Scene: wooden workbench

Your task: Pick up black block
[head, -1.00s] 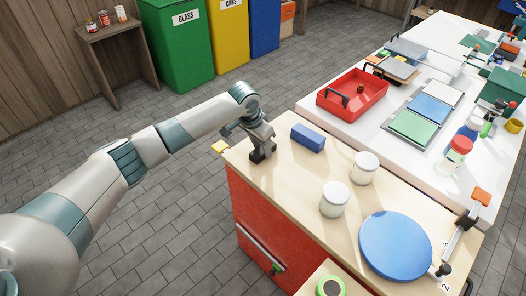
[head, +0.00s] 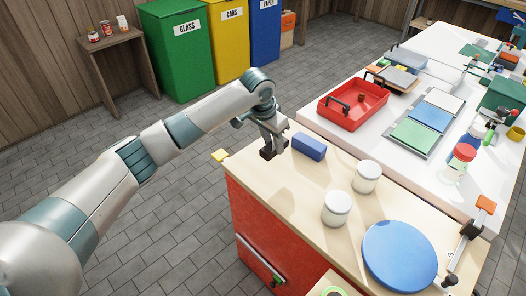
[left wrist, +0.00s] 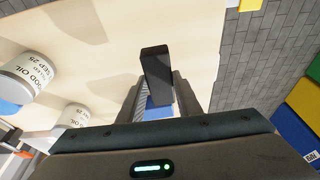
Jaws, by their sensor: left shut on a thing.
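The black block (left wrist: 157,72) is upright between the two fingers of my left gripper (left wrist: 160,95) in the left wrist view. In the head view my left gripper (head: 272,148) points down over the left end of the wooden benchtop, shut on the black block (head: 268,154), which shows only as a small dark shape at the fingertips. The block looks close above the surface; the exact gap is hard to tell. My right gripper is not in view.
A blue block (head: 309,147) lies just right of my left gripper. Two white-lidded jars (head: 336,208) and a round blue disc (head: 399,255) stand further right. A red tray (head: 353,104) sits on the white table behind.

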